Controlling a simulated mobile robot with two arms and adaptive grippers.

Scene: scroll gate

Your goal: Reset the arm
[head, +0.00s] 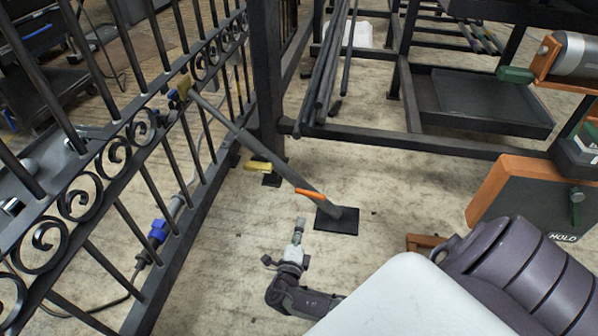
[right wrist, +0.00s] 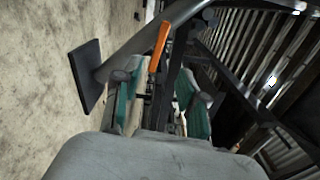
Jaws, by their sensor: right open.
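My right gripper (head: 299,228) is low in the bottom middle of the head view, close to the front of a grey slanted pole (head: 240,137). In the right wrist view its teal fingers (right wrist: 158,105) are apart, with nothing clearly held between them. The pole runs from a yellowish fitting on the gate down to a square black plate (head: 335,220) on the floor. An orange handle (head: 309,193) sits on its lower part; the handle (right wrist: 159,46), pole and plate (right wrist: 86,77) show beyond the fingers in the wrist view. My left gripper is not seen.
A black scroll gate (head: 137,126) runs along the left. Dark racks with a tray (head: 484,100) and long bars (head: 325,75) stand behind. An orange and dark box labelled HOLD (head: 530,205) is at the right. The floor between the plate and this box is mostly clear.

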